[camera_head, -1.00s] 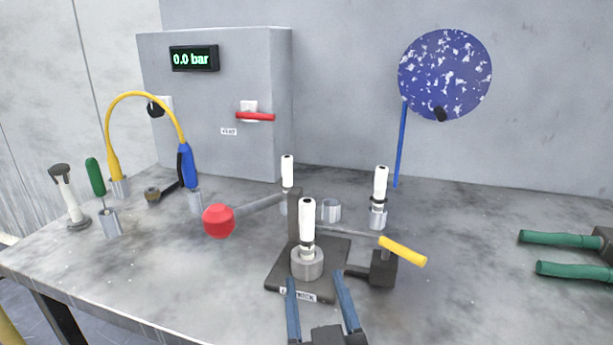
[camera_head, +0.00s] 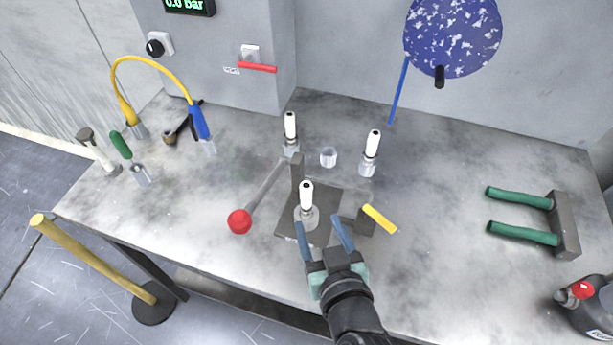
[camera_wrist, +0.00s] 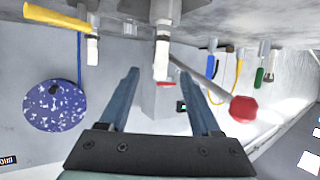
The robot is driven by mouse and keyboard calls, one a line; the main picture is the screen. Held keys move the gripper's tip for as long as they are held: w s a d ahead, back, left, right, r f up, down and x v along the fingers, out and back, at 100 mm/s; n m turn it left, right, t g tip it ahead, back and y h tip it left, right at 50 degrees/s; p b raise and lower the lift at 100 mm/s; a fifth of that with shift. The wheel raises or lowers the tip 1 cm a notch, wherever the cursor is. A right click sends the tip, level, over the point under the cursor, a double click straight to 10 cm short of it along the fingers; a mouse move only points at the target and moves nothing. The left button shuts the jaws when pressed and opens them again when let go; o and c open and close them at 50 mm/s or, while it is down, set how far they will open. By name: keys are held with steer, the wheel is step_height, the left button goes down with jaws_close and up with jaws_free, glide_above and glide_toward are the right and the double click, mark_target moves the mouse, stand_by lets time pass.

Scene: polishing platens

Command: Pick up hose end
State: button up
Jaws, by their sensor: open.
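A yellow hose (camera_head: 152,60) arches at the back left of the bench. One end has a yellow fitting (camera_head: 128,113) and the other a blue fitting (camera_head: 199,122); both stand in metal cups. In the wrist view the hose (camera_wrist: 239,70) and blue fitting (camera_wrist: 211,64) are small, right of centre. My gripper (camera_head: 319,226) is open and empty at the front edge of a dark plate, well to the right of the hose. Its blue fingers (camera_wrist: 160,76) point towards a white-handled piece (camera_head: 306,196) on that plate.
A red-knobbed lever (camera_head: 240,221) and yellow handle (camera_head: 380,218) flank the plate. White pieces (camera_head: 290,126) (camera_head: 372,145) stand behind. A green-handled tool (camera_head: 121,145) is near the hose. Green bars (camera_head: 522,235) lie right; a yellow post (camera_head: 95,262) stands left. The left bench front is clear.

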mark_target(309, 201)
steer(key=p+x, duration=0.1)
steer(key=x, duration=0.6)
steer(key=shift+w+a+f, duration=0.1)
steer(key=shift+w, duration=0.1)
steer(key=x, duration=0.2)
steer(key=r+p+x, duration=0.1)
steer(key=x, duration=0.1)
steer(key=shift+w+a+f, duration=0.15)
steer(key=shift+w, duration=0.15)
steer(key=shift+w+a+f, duration=0.1)
steer(key=shift+w+f, duration=0.15)
steer(key=shift+w, duration=0.2)
jaws_close()
